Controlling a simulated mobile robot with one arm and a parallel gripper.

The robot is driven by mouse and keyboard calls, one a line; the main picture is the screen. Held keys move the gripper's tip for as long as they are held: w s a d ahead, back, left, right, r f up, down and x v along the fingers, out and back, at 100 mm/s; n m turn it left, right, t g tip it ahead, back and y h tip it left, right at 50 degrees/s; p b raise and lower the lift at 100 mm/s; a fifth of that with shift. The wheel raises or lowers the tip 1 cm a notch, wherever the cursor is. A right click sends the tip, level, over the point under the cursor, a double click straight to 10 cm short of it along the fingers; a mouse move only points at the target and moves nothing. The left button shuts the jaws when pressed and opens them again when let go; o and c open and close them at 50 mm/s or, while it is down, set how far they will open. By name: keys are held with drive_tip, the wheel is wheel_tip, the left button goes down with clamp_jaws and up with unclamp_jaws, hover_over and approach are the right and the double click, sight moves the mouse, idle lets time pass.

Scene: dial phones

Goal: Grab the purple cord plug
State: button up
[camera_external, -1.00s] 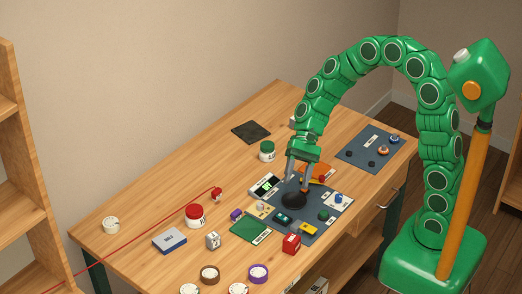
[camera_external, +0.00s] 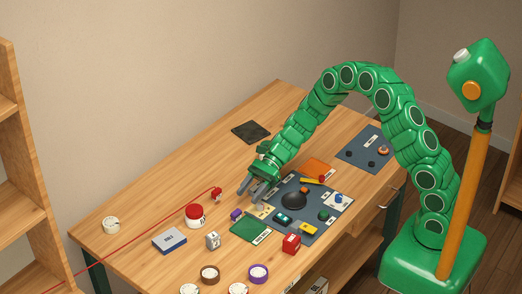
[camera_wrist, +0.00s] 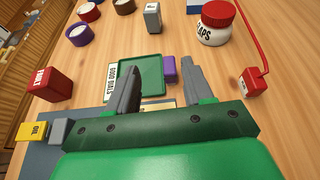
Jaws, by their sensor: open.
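The purple plug (camera_external: 236,215) is a small purple block on the wooden table, beside the back left corner of a green mat (camera_external: 250,231). In the wrist view the purple plug (camera_wrist: 170,69) shows between my two grey fingers, nearer the right one and beyond the fingertips. My gripper (camera_external: 249,197) is open and empty, above the table and a little behind and right of the plug in the external view. The wrist view shows the gripper (camera_wrist: 160,66) fingers spread apart, not touching the plug.
A red plug (camera_external: 217,193) with a long red cord lies left of my gripper. A red-lidded jar (camera_external: 195,216), a grey block (camera_external: 213,241) and a red block (camera_external: 291,243) stand nearby. A blue-grey mat (camera_external: 310,230) with small parts lies to the right.

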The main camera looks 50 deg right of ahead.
sight(236, 211)
drive_tip(key=shift+w+d+f+m, duration=0.1)
drive_tip(key=shift+w+f+m, duration=0.35)
drive_tip(key=shift+f, duration=0.35)
drive_tip(key=shift+f+x, duration=0.1)
drive_tip(key=shift+x, duration=1.85)
drive_tip(key=shift+f+x, duration=0.15)
drive_tip(key=shift+x, duration=1.75)
drive_tip(key=shift+w+d, duration=0.15)
drive_tip(key=shift+c, duration=0.5)
clamp_jaws()
